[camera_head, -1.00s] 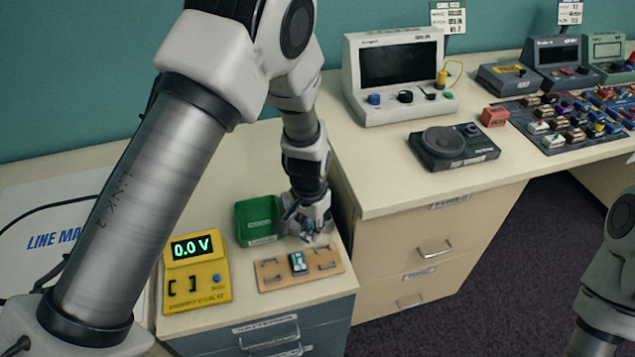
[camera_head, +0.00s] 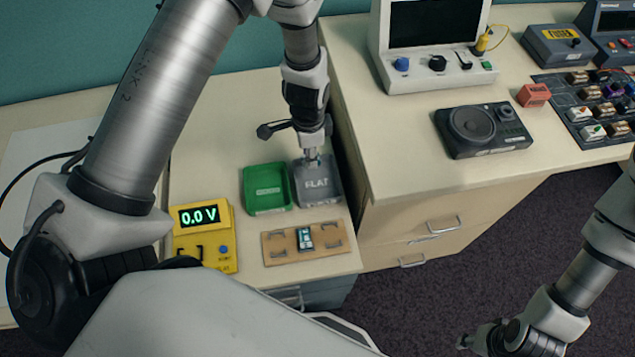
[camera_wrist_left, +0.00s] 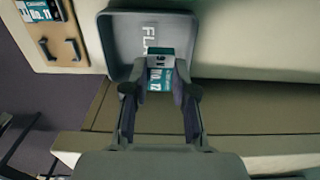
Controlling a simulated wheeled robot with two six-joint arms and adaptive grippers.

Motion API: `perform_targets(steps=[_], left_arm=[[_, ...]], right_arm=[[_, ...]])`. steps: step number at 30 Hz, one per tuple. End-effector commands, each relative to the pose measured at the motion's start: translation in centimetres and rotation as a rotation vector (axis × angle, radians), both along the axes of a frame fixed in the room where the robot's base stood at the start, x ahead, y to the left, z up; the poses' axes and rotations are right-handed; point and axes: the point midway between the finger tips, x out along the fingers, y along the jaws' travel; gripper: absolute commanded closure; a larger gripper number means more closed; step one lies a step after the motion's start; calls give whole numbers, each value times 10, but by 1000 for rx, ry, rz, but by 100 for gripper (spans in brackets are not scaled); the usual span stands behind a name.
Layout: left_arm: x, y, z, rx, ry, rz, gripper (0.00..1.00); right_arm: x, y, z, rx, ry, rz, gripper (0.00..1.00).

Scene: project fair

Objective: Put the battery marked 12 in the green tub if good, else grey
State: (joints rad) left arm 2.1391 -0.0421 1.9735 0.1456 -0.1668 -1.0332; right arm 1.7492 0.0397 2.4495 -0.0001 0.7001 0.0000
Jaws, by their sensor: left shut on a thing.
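My left gripper (camera_head: 312,157) is over the grey tub (camera_head: 318,196), which is marked FLAT. In the left wrist view the gripper (camera_wrist_left: 160,92) is shut on a teal and dark battery (camera_wrist_left: 160,76), whose label appears to read No. 12. The battery is at or above the grey tub (camera_wrist_left: 120,50); I cannot tell whether it touches the tub. The green tub (camera_head: 266,190) stands just left of the grey one and looks empty. The yellow tester (camera_head: 205,240) reads 0.0 V. My right gripper (camera_head: 490,338) is low at the right, its fingers unclear.
A wooden holder (camera_head: 275,249) in front of the tubs carries another battery (camera_head: 305,238), marked No. 11 in the left wrist view (camera_wrist_left: 38,10).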

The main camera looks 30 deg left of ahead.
Motion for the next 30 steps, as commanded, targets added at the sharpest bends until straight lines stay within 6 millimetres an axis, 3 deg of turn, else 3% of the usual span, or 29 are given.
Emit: perform_targets(steps=[5, 6, 8, 9, 20, 23, 30], left_arm=[[0, 0, 1, 1, -1, 0, 100], [0, 0, 1, 1, -1, 0, 70], [0, 0, 1, 1, -1, 0, 49], [0, 0, 1, 1, -1, 0, 44], [1, 0, 7, 0, -2, 1, 44], [2, 0, 23, -1, -4, 0, 44], [3, 1, 84, 0, -5, 0, 44]], right_arm=[[0, 0, 1, 0, 0, 0, 60], [0, 0, 1, 0, 0, 0, 60], [0, 0, 1, 0, 0, 0, 60], [0, 0, 1, 0, 0, 0, 60], [0, 0, 1, 0, 0, 0, 60], [0, 0, 1, 0, 0, 0, 60], [0, 0, 1, 0, 0, 0, 60]])
